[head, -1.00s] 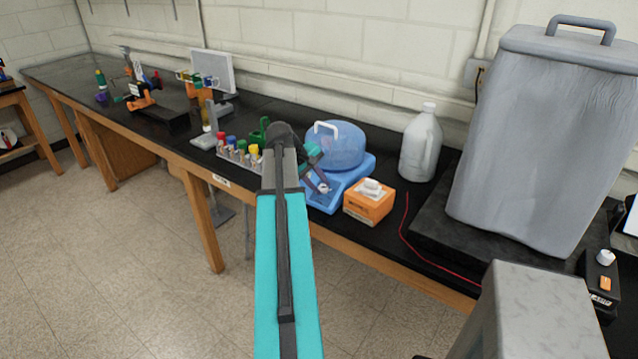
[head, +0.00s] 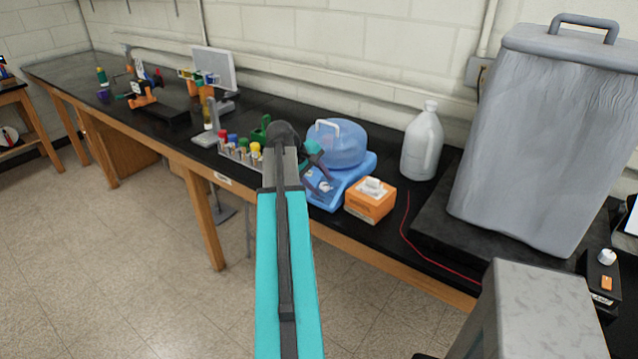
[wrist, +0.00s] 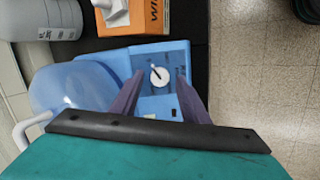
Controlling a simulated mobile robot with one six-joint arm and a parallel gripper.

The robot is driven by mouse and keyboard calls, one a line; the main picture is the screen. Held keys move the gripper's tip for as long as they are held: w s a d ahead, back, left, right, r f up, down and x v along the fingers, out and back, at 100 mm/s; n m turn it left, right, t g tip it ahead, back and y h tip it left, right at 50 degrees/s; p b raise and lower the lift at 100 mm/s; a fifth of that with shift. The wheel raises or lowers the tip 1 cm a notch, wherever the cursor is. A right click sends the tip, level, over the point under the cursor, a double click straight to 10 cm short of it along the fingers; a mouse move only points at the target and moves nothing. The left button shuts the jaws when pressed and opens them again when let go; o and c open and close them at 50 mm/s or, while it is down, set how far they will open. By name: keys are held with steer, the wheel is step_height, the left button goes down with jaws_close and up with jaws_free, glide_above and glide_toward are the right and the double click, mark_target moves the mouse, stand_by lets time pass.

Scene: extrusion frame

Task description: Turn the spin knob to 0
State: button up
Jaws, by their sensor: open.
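The spin knob is a small white dial (wrist: 160,77) with a dark pointer line, set in a marked panel on the blue device (head: 355,172). In the wrist view its pointer leans toward the upper left; the panel markings are too small to read. The knob also shows in the head view (head: 325,186). The device carries a clear blue dome lid (head: 338,146) with a white handle. My gripper (wrist: 157,86) is open, with purple fingers on either side of the knob in the wrist view. I cannot tell how far above the knob the fingertips are.
An orange box (head: 371,202) with a white top stands close beside the device. A rack of capped tubes (head: 241,153) stands to its left. A white jug (head: 422,143) and a large grey covered item (head: 540,130) stand to the right. A red cable (head: 407,228) lies on the black bench.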

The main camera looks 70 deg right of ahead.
steer(key=shift+r, duration=0.1)
steer(key=b+v, duration=0.3)
steer(key=v, duration=1)
steer(key=shift+r, duration=0.3)
steer(key=shift+w+a, duration=0.1)
steer(key=shift+a, duration=0.1)
